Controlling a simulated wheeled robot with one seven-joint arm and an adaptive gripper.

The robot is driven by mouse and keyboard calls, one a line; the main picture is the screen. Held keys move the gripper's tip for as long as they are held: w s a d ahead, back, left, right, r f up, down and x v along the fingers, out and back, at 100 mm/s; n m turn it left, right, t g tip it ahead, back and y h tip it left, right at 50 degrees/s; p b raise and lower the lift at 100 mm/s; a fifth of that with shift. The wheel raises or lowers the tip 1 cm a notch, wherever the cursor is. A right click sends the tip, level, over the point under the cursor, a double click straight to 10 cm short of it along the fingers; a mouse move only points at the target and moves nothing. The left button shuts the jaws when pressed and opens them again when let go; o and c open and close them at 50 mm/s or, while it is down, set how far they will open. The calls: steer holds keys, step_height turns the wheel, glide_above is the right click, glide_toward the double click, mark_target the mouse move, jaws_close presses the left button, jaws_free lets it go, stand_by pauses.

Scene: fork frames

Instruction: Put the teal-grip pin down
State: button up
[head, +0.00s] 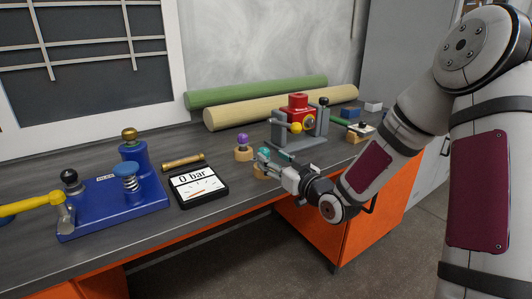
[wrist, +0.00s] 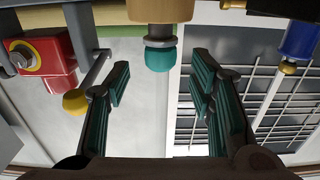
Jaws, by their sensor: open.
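The teal-grip pin (wrist: 160,58) shows in the wrist view, which looks upside down. Its teal knob and grey collar stick out of a wooden block (wrist: 160,10), so the pin appears seated in that block. My gripper (wrist: 160,72) is open, with one teal-padded finger to each side of the pin's line. The knob lies in the gap near the fingertips, and neither finger touches it. In the head view my gripper (head: 274,160) is over the bench's front edge, by the wooden block (head: 259,171). There its fingers hide most of the pin.
A purple-knobbed pin in another wooden block (head: 243,154) stands just behind left. A red and grey device (head: 300,122) with a yellow ball lever is close behind right. A "0 bar" gauge (head: 199,186), a brass rod (head: 183,160) and a blue press (head: 112,206) lie left.

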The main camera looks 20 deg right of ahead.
steer(key=s+d+r+m+g+h, duration=0.15)
steer(key=s+g+h, duration=0.3)
steer(key=s, duration=0.65)
steer(key=s+d+g+h, duration=0.3)
steer(key=s+g, duration=0.3)
steer(key=s, duration=0.5)
steer(key=s+a+r+m+g+y, duration=0.1)
steer(key=s+a+r+g, duration=0.1)
steer(key=s, duration=1.1)
steer(key=s+a+r+m+g+y, duration=0.1)
steer(key=s+a+g, duration=0.3)
steer(key=s, duration=0.9)
steer(key=shift+r+p, duration=0.4)
steer(key=shift+w, duration=0.1)
step_height(320, 180, up, 24)
steer(key=t+p, duration=0.3)
steer(key=p, duration=1.9)
steer(key=shift+r+p, duration=0.25)
steer(key=shift+p, duration=0.15)
